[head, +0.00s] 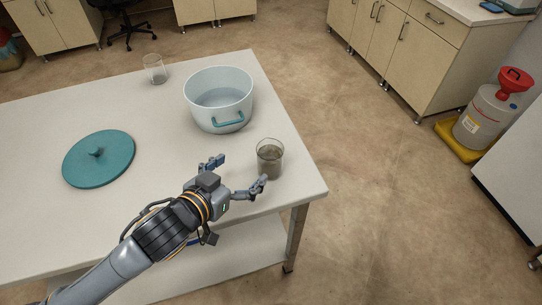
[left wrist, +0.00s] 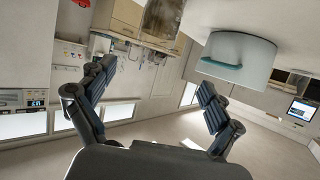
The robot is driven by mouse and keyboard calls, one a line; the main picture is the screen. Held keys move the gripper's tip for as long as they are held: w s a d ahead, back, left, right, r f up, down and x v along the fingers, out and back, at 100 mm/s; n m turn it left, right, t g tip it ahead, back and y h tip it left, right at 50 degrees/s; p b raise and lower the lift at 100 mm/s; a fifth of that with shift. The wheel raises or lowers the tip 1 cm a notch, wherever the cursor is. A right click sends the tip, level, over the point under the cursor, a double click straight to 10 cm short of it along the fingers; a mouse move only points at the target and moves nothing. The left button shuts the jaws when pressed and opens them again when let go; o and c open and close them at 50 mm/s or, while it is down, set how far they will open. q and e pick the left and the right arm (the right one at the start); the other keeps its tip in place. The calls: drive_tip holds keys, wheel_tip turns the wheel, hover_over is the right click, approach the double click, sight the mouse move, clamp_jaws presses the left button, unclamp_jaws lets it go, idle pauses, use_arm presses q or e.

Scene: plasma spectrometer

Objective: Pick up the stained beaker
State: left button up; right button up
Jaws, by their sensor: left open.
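The stained beaker (head: 269,162), a clear glass with a murky grey-brown inside, stands upright near the right edge of the white table. It also shows at the top of the left wrist view (left wrist: 163,18), cut off by the frame. My left gripper (head: 238,174) is open and empty just to the left of the beaker in the head view, its fingers spread; one fingertip appears close to the beaker's lower side. I cannot tell whether it touches. Both open fingers show in the left wrist view (left wrist: 155,80). My right gripper is not in view.
A white pot (head: 205,112) with teal handles stands behind the beaker. Its teal lid (head: 98,160) lies at the table's left. A second glass beaker (head: 155,70) stands at the far edge. The white table (head: 60,117) is otherwise mostly clear.

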sight(258, 158)
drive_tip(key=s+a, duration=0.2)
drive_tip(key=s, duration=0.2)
use_arm(q)
drive_tip(key=x, duration=0.3)
drive_tip(key=p+x, duration=0.1)
drive_tip(key=x, duration=0.2)
drive_tip(key=shift+w+d, duration=0.15)
drive_tip(key=shift+d, duration=0.3)
drive_tip(key=p+x, duration=0.1)
drive_tip(key=x, duration=0.2)
drive_tip(key=shift+w+d+f, duration=0.1)
drive_tip(key=shift+d+f, duration=0.1)
drive_tip(key=shift+w+f, duration=0.1)
drive_tip(key=shift+f, duration=0.05)
drive_tip(key=c, duration=1.6)
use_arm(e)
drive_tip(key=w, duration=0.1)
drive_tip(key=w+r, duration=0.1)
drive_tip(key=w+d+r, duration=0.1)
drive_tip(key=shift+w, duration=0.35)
